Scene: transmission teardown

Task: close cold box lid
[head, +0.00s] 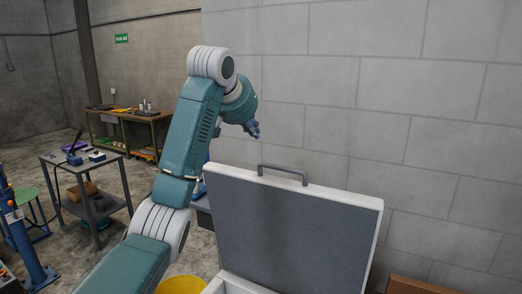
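The cold box lid (292,228) stands open and upright, with its grey inner panel facing me. A dark handle (282,174) is on its top edge. Part of the white cold box (238,286) shows below the lid at the bottom edge of the head view; the rest is cut off. My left gripper (255,132) is above and behind the lid's upper left corner, apart from the handle. It is small and seen side-on, so its finger opening cannot be made out. My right gripper is not in view.
A block wall (400,110) stands close behind the lid. A yellow round thing (182,285) is left of the box. A small grey table (85,170) and a wooden workbench (130,115) stand farther left. A brown box edge (415,286) shows at lower right.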

